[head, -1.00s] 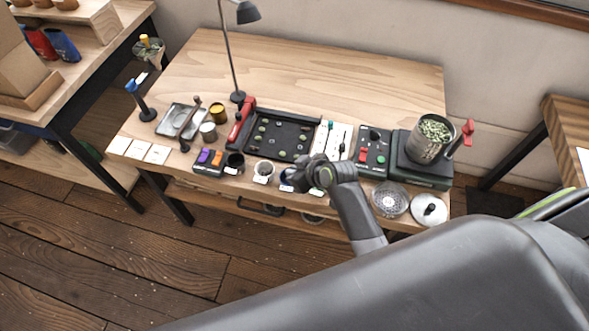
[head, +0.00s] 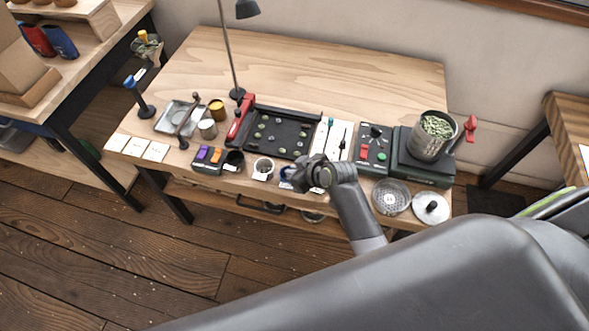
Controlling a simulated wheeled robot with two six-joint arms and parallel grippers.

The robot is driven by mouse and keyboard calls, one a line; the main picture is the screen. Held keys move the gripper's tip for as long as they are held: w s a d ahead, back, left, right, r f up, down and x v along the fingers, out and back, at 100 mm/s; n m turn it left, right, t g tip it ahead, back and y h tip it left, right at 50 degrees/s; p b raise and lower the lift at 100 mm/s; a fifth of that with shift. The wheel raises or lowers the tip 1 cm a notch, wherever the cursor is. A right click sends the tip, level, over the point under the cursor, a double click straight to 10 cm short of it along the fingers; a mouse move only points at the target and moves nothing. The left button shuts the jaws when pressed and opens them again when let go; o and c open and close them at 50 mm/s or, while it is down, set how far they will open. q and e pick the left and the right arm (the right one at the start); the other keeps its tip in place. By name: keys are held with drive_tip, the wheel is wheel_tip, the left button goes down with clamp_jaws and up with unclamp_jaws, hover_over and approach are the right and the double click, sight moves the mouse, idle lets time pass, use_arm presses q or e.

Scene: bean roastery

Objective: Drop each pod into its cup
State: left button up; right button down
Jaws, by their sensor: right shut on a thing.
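Several small green and yellowish pods lie on the black tray (head: 297,132) in the middle of the table. My right gripper (head: 300,181) is low over the front edge, just right of the blue-marked cup, partly covering that end of the row. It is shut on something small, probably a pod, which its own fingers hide. My left gripper is out of view.
A red-handled tool (head: 240,117) borders the tray's left side. To the right are a switch panel (head: 372,148), a bean-filled canister (head: 427,145) on a dark base, a round sieve (head: 390,197) and a lid (head: 430,207).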

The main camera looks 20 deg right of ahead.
drive_tip(key=c, duration=1.5)
unclamp_jaws()
drive_tip(key=shift+o, duration=0.2)
drive_tip(key=v, duration=1.7)
drive_tip(key=shift+s, duration=0.2)
